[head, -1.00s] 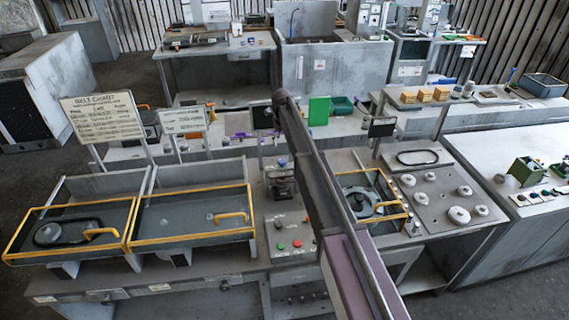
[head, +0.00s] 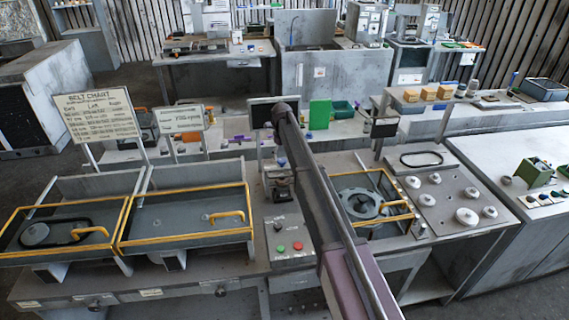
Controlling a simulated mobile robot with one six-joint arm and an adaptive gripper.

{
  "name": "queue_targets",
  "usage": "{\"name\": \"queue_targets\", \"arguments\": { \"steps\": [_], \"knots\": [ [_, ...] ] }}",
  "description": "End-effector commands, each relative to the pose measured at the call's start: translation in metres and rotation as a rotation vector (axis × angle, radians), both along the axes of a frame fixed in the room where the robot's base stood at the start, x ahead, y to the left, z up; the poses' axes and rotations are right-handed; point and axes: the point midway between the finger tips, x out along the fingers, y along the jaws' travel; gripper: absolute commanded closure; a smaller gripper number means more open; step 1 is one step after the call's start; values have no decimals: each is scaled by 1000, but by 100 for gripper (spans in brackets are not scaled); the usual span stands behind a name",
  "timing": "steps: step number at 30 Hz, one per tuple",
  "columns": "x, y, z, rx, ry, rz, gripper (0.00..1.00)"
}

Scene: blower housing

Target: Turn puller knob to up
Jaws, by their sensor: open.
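A control panel (head: 291,236) on the front bench, just left of my arm, carries a small dark knob (head: 279,227), a red button (head: 297,246) and a green button (head: 281,248). A dark grey device (head: 279,184) stands behind it, with a small blue part above. No readable label shows which control is the puller knob, and the dark knob's pointing direction is too small to tell. My arm rises from the bottom past the panel's right side. My gripper cannot be made out; the arm's far end may hide it.
Two yellow-rimmed trays (head: 187,248) lie left of the panel. A yellow-framed housing with a round part (head: 361,203) and a plate with several pale discs (head: 435,196) lie to the right. Signboards (head: 98,117) stand upright at the back left. Dark floor lies in front at right.

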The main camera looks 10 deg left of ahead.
Motion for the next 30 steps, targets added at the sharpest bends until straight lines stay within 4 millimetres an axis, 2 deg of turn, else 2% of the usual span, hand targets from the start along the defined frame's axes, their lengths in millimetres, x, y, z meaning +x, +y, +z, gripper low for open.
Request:
{"name": "queue_targets", "arguments": {
  "steps": [1, 9, 23, 24, 26, 30],
  "knots": [
    [0, 0, -8, 0, 0, 0, 11],
    [0, 0, -21, 0, 0, 0, 11],
    [0, 0, -23, 0, 0, 0, 11],
    [0, 0, -23, 0, 0, 0, 14],
    [0, 0, -23, 0, 0, 0, 31],
    [0, -1, -23, 0, 0, -1, 73]
  ]
}}
